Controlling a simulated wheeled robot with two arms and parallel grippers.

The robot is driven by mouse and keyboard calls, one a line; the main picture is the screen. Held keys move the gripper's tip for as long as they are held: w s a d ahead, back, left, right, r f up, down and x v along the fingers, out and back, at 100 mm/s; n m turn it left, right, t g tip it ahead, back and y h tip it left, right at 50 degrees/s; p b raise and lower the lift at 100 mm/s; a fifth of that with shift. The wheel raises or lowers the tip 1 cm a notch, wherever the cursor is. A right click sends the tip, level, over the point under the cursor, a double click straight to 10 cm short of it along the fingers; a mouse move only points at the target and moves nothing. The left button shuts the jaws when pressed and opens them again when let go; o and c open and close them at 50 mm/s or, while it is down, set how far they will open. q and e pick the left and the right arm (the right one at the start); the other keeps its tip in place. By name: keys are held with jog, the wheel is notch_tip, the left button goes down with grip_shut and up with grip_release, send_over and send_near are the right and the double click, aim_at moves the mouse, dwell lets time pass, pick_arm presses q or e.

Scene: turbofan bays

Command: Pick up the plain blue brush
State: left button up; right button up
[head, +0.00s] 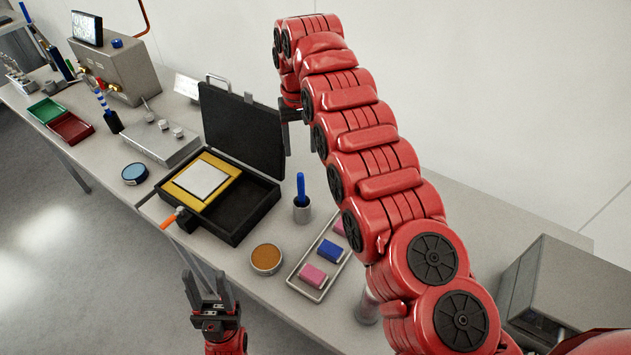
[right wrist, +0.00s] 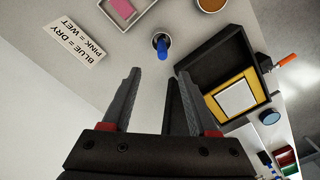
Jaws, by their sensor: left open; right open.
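The plain blue brush (head: 301,186) stands handle up in a small grey cup (head: 302,212), right of the open black case. Its lower end is hidden in the cup. In the right wrist view the brush (right wrist: 162,48) and cup (right wrist: 154,40) lie just beyond my fingertips. My right gripper (head: 299,148) is open and empty, above and behind the cup, partly hidden by my arm; its jaws (right wrist: 158,75) show clearly in the wrist view. My left gripper (head: 207,286) is open and empty at the table's front edge, left of the round brown-topped tin.
The black case (head: 240,237) holds a yellow-framed panel. A tray (head: 304,283) with pink and blue blocks and the brown tin (head: 266,259) stand near the cup. A blue-and-white striped brush (head: 107,109) stands far left. A sign (right wrist: 71,41) reads "BLUE = DRY PINK = WET".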

aim_at(299, 175)
jog(key=f+b, duration=0.7)
jog(key=shift+s+a+f, duration=0.15)
jog(key=shift+s+a, duration=0.25)
jog(key=shift+w+f, duration=0.15)
jog(key=shift+f, duration=0.75)
jog(key=shift+d+f, duration=0.1)
jog(key=shift+f, duration=1.2)
jog(key=shift+d+f+p, duration=0.1)
jog(key=shift+f+p, duration=0.35)
jog(key=shift+p, duration=0.35)
notch_tip(299, 175, down, 4)
jog(key=shift+r+p, duration=0.1)
jog(key=shift+p, duration=0.8)
jog(key=shift+w+f, duration=0.1)
jog(key=shift+f, duration=0.15)
grip_shut()
